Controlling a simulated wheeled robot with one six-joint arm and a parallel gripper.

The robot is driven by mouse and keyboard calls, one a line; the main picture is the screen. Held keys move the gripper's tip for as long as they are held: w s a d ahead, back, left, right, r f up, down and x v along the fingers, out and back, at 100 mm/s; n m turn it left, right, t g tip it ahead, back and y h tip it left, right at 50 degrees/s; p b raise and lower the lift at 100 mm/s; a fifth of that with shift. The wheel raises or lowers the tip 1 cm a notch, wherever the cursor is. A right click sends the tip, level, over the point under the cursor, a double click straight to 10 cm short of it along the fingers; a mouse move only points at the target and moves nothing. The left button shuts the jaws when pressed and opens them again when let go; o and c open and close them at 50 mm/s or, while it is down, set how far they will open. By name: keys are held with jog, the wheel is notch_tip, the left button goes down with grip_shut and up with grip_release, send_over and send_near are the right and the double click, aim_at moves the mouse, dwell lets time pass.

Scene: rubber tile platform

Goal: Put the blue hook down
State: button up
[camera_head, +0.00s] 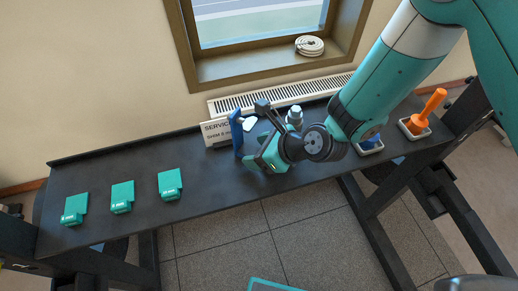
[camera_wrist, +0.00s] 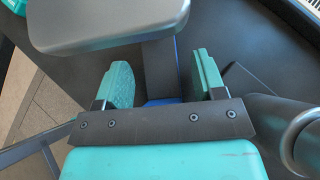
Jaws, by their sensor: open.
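The blue hook (camera_head: 237,136) stands upright on the dark bench, in front of a white sign, in the head view. My gripper (camera_head: 257,150) is low over the bench just right of it. In the wrist view my gripper (camera_wrist: 162,78) has its two teal fingers spread apart.
Three teal boxes (camera_head: 122,197) lie on the left of the bench (camera_head: 215,185). At the right are a blue object in a tray (camera_head: 371,150) and an orange-handled object (camera_head: 428,108) in a white tray. A sign (camera_head: 216,131) and a radiator (camera_head: 280,96) are behind. The front middle is clear.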

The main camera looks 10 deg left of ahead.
jog(key=s+d+r+n+g+h, duration=0.1)
jog(key=s+d+r+n, duration=0.1)
jog(key=d+r+n, duration=0.6)
jog(key=s+d+r+n+g+h, duration=0.1)
jog(key=s+d+r+n, duration=0.1)
jog(key=d+r+n, duration=0.6)
jog(key=s+d+r+n+h, duration=0.3)
jog(key=s+d+r+n, duration=0.5)
jog(key=r+n, duration=0.2)
jog(key=shift+s+d+n, duration=0.15)
jog(key=shift+d+n, duration=0.05)
jog(key=shift+n, duration=0.8)
jog(key=shift+r, duration=0.25)
jog(key=shift+c, duration=0.3)
